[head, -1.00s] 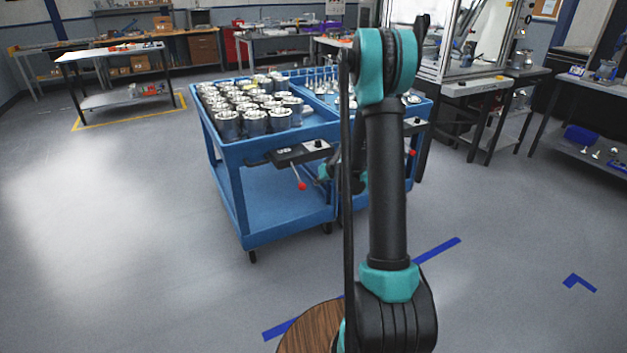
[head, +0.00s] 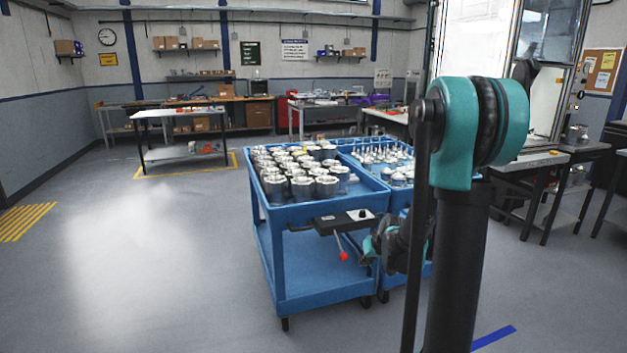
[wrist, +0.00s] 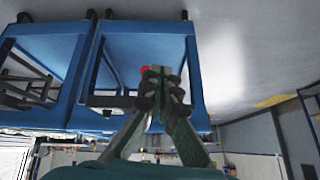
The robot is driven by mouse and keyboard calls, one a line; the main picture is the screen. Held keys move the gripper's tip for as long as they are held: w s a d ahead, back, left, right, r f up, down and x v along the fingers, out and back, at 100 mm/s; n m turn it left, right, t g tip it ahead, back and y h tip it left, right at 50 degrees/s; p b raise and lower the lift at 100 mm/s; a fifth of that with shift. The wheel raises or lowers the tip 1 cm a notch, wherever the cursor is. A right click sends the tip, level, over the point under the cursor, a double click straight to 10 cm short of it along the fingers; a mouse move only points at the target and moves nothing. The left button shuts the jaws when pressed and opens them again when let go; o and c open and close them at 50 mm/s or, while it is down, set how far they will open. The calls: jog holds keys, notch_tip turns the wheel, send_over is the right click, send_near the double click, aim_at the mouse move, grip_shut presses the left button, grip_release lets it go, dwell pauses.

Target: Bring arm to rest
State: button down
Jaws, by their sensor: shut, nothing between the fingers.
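My arm (head: 458,270) stands tall at the right of the head view, with a teal and black joint at its top. My gripper (wrist: 161,76) shows in the wrist view with its dark fingertips together and nothing between them. In the head view my gripper (head: 376,245) is partly hidden behind my arm, in front of the blue cart's near side. The wrist view is upside down, and the gripper overlaps the blue cart (wrist: 120,45) there. I cannot tell how far apart they are.
Two blue carts stand ahead; the left one (head: 325,287) carries several metal housings (head: 300,172), the right one small metal parts (head: 375,153). A white table (head: 180,112) stands far left. The floor (head: 130,250) at left is clear.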

jog(key=s+d+m+g+h, duration=0.1)
jog(key=s+g+h, duration=0.1)
jog(key=s, duration=2.4)
jog(key=shift+s, duration=0.3)
jog(key=shift+f, duration=0.1)
